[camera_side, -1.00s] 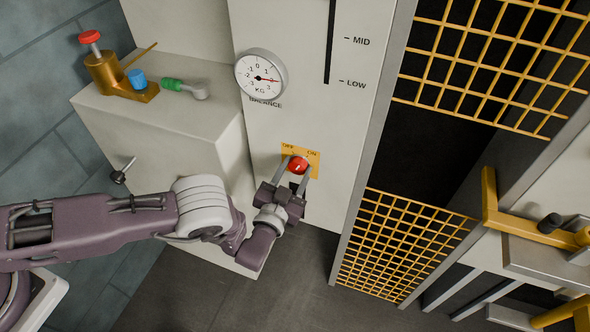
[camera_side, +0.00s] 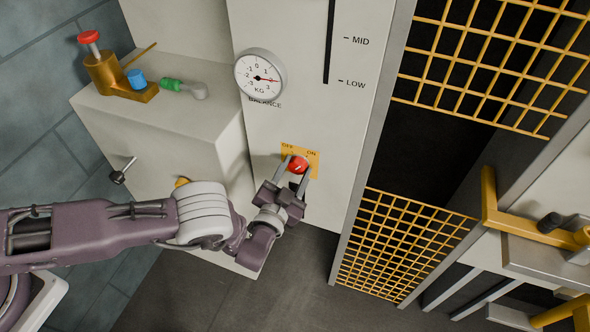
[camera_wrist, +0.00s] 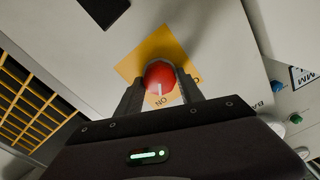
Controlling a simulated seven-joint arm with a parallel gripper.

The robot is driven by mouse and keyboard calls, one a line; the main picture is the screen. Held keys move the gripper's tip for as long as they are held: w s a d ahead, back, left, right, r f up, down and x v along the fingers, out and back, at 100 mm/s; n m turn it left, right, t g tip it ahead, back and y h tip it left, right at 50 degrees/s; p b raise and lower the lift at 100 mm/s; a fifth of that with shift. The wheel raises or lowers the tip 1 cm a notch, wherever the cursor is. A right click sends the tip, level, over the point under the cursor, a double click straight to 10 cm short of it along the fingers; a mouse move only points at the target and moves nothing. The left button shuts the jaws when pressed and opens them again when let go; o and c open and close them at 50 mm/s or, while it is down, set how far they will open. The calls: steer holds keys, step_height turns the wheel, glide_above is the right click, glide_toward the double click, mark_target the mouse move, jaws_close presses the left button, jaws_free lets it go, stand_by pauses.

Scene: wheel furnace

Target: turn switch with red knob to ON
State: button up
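The red knob (camera_side: 299,165) sits on a yellow square plate (camera_side: 313,156) low on the pale panel, with OFF printed at its left and ON at its right. My gripper (camera_side: 296,171) reaches up to it from below, with one finger on each side of the knob. In the wrist view, the knob (camera_wrist: 160,76) lies between the two fingertips (camera_wrist: 161,84), close to both. Whether they press on it cannot be told. Its white mark points toward the ON label in that view; the OFF label is partly hidden by a finger.
A round balance gauge (camera_side: 260,76) and a slot with MID and LOW marks (camera_side: 328,45) are above the plate. A pale cabinet (camera_side: 165,110) stands left, bearing a brass part with a red top (camera_side: 89,37). Yellow grating (camera_side: 395,245) is at the right.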

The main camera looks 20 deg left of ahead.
steer(key=o, duration=0.4)
steer(key=shift+c, duration=0.2)
steer(key=s, duration=0.7)
